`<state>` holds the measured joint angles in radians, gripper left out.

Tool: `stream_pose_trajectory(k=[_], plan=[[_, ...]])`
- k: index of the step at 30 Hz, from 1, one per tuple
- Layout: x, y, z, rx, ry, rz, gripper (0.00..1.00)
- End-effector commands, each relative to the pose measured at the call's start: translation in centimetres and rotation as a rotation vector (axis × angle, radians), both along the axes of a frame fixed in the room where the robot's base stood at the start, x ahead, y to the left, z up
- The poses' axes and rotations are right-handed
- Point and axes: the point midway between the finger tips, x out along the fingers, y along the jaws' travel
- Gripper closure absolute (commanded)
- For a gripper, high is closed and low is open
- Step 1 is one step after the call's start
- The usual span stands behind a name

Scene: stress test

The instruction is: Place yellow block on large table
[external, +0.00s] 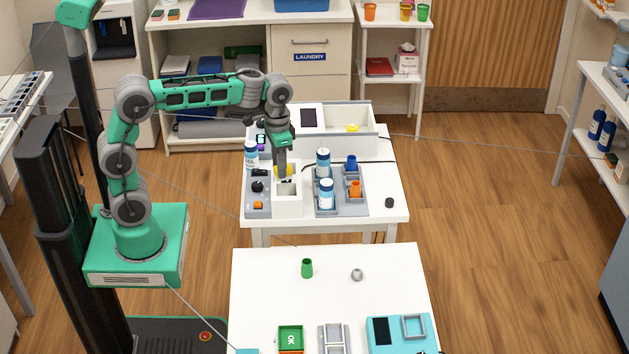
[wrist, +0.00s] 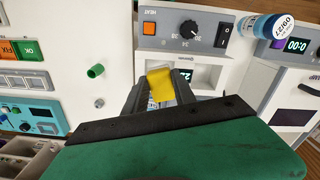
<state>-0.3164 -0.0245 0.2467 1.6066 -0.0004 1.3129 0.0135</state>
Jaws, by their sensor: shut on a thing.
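My gripper (external: 283,176) is shut on the yellow block (wrist: 160,84). In the wrist view the block sits between the two dark fingers, tilted, over the white opening of a heater unit (wrist: 180,28). In the external view a bit of yellow shows at the fingertips, just above a white box-shaped part (external: 288,203) on the far table. Whether the block touches that part I cannot tell. Two white tables are in view: the far table (external: 390,203) and the near table (external: 330,253). Which one is the large table I cannot tell.
Bottles and a grey rack (external: 340,203) stand right of my gripper. A white bin (external: 368,128) is behind it. The near table holds a green cup (external: 307,268), a small grey piece (external: 357,275) and devices along its front. Its rear part is mostly clear.

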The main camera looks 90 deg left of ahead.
Motion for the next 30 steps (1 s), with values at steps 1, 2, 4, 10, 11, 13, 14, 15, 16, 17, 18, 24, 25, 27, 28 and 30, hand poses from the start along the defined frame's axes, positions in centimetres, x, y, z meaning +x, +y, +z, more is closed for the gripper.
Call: stream_pose_trajectory(k=[1,2,4,10,11,13,14,15,16,17,18,24,25,27,28,30], plan=[[0.1,-1.5,-0.2,-0.001,0.004,-0.012,1.00],[0.2,-2.3,-0.3,-0.002,0.006,-0.034,1.00],[0.3,-4.3,-0.4,-0.003,0.009,-0.082,1.00],[0.6,-10.4,-0.2,-0.001,0.006,-0.227,1.00],[0.7,-11.1,-0.1,-0.001,0.003,-0.245,1.00],[0.7,-12.6,0.1,0.000,-0.001,-0.280,1.00],[0.8,-13.0,0.1,0.000,-0.001,-0.290,1.00],[0.8,-13.4,0.1,0.000,-0.001,-0.299,1.00],[0.8,-13.6,0.1,0.000,-0.001,-0.303,1.00],[0.8,-13.6,0.1,0.000,-0.001,-0.305,1.00],[0.8,-13.4,0.1,0.000,0.000,-0.304,1.00],[1.9,-8.1,0.1,-0.001,0.002,-0.293,1.00],[2.1,-6.6,0.1,0.000,0.001,-0.292,1.00],[2.3,-2.8,0.1,0.000,0.001,-0.289,1.00],[2.3,-1.1,0.1,0.000,0.001,-0.289,1.00],[2.0,3.1,-0.1,-0.001,0.000,-0.288,1.00]])
